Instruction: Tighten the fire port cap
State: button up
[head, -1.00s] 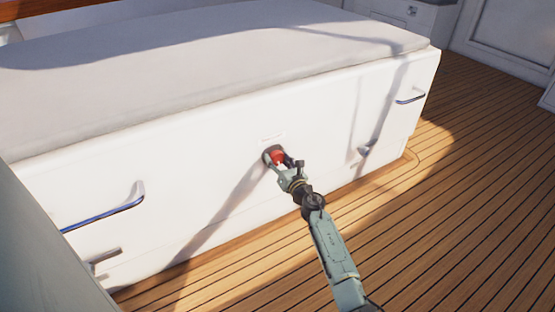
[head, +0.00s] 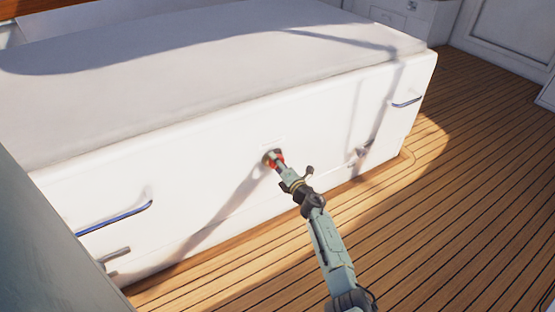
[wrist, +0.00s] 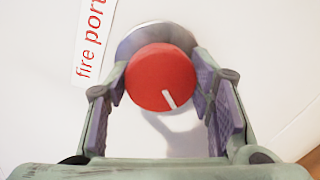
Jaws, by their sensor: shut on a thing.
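The fire port cap (wrist: 162,77) is a round red knob with a white mark pointing to the lower right in the wrist view. It sits in a silver round fitting (wrist: 150,38) on the white hatch front. In the head view the cap (head: 282,161) shows only partly, behind my gripper (head: 280,164). In the wrist view my gripper (wrist: 160,92) has one finger on each side of the cap and is shut on it. The wrist view is tilted relative to the label.
A label reading "fire por…" (wrist: 92,38) is beside the cap, cut off at the picture's top. The white hatch box (head: 110,187) has blue-lit handles (head: 118,217) on its front and a grey cushion (head: 200,70) on top. Wooden deck (head: 470,190) lies open to the right.

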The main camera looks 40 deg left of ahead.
jog(key=m+p, duration=0.2)
jog(key=m, duration=0.3)
jog(key=shift+w+r+g, duration=0.1)
jog(key=shift+r+g, duration=0.05)
jog(key=shift+g, duration=0.15)
jog(key=shift+m+p, duration=0.7)
jog(key=shift+m, duration=1.4)
jog(key=o, duration=1.2)
jog(key=shift+c, duration=0.2)
jog(key=v, duration=1.2)
